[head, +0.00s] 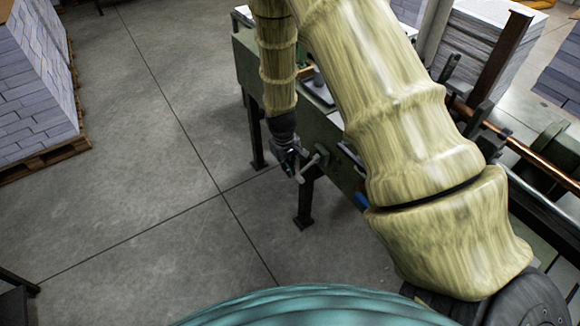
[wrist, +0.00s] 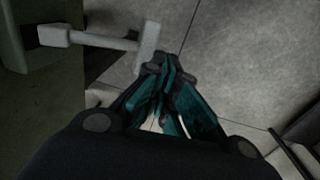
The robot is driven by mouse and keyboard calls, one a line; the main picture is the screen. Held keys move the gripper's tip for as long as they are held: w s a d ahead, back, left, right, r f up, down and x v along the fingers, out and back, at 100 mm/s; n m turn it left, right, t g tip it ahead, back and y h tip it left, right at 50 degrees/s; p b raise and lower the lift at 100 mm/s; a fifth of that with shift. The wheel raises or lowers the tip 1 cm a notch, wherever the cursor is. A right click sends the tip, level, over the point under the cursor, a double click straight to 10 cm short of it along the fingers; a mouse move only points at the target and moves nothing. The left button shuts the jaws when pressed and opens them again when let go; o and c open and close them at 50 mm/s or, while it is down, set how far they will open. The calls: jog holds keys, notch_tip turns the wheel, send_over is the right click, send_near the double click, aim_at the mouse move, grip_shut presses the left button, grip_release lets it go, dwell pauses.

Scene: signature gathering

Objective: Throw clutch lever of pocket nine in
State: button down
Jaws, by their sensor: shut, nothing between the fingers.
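A pale grey T-shaped lever (wrist: 100,41) sticks out from the dark green machine (wrist: 45,105) in the wrist view, with its crossbar at the free end. It also shows small in the head view (head: 312,166), at the machine's near left side. No pocket number is readable. My gripper (wrist: 169,68) is shut and empty, its fingertips close beside the lower end of the crossbar; I cannot tell whether they touch. In the head view my gripper (head: 295,172) hangs beside the lever, partly overlapping it.
The machine frame (head: 320,135) stands on dark legs, with a copper-coloured rod (head: 520,147) at right. My arm hides much of it. Grey paper stacks (head: 35,85) on a pallet (head: 45,158) stand far left. The concrete floor (head: 150,210) left of the machine is clear.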

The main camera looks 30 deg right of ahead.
jog(key=a+r+b, duration=0.1)
jog(key=a+r, duration=0.4)
jog(key=r, duration=0.6)
jog(key=shift+s+b, duration=0.2)
jog(key=shift+b, duration=0.1)
jog(key=s+f, duration=0.7)
jog(key=f, duration=0.3)
jog(key=s+a+f, duration=0.1)
jog(key=s+f, duration=0.4)
jog(key=s, duration=0.4)
jog(key=s+a+f, duration=0.2)
jog(key=s+f, duration=0.3)
jog(key=s, duration=0.4)
jog(key=s+a+f+m+y, duration=0.1)
jog(key=s+f, duration=0.4)
jog(key=s, duration=0.4)
jog(key=shift+a+f, duration=0.3)
jog(key=shift+a, duration=0.05)
